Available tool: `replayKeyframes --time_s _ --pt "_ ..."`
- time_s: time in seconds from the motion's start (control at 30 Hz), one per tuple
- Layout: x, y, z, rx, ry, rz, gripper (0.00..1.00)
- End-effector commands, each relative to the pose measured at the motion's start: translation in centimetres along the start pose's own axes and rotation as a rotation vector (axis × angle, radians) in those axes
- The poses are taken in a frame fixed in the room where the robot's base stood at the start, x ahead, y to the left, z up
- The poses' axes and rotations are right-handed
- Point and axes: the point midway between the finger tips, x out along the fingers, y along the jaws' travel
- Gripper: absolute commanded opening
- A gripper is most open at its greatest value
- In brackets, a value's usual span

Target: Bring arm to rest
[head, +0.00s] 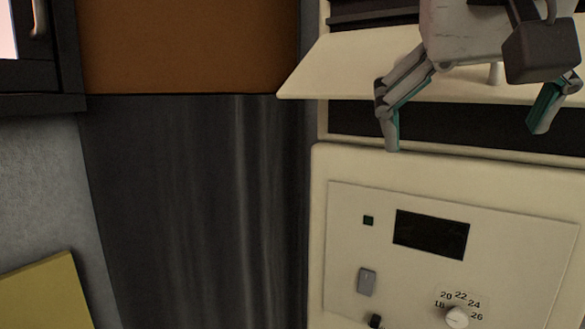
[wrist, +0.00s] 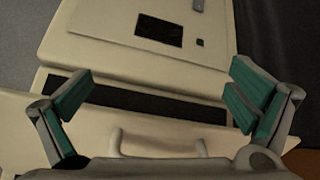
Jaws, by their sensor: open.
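My gripper (head: 466,130) is at the upper right of the head view, with its two teal-padded fingers spread wide and nothing between them. It hangs in front of a cream flap (head: 335,70) on a cream appliance, above the control panel. In the wrist view my gripper (wrist: 160,97) shows a finger at each side, open and empty. A cream bar handle (wrist: 158,136) on the flap lies between and below the fingers there. I cannot tell whether any part of the gripper touches the flap.
The appliance's panel (head: 345,235) has a dark display (head: 431,234), a switch (head: 367,282) and a numbered dial (head: 457,317). Left are a dark grey panel (head: 190,200), a brown surface (head: 190,45) and a yellow board (head: 45,295). A dark slot (wrist: 130,101) runs beside the flap.

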Motion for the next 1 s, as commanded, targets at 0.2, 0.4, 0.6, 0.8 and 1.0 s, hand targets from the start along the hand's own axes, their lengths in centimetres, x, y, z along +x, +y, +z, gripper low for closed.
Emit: replayKeyframes --time_s 0.2,0.4,0.6,0.8,1.0 --pt "8.8 1.0 7.3 -0.103 -0.081 -0.113 1.00" --pt "14.8 1.1 14.0 -0.162 -0.132 -0.215 1.00" --pt "17.3 0.9 17.3 -0.184 -0.151 -0.265 1.00" --pt "17.5 0.9 17.7 -0.187 -0.154 -0.269 1.00" --pt "17.5 0.9 17.6 -0.187 -0.154 -0.268 1.00"
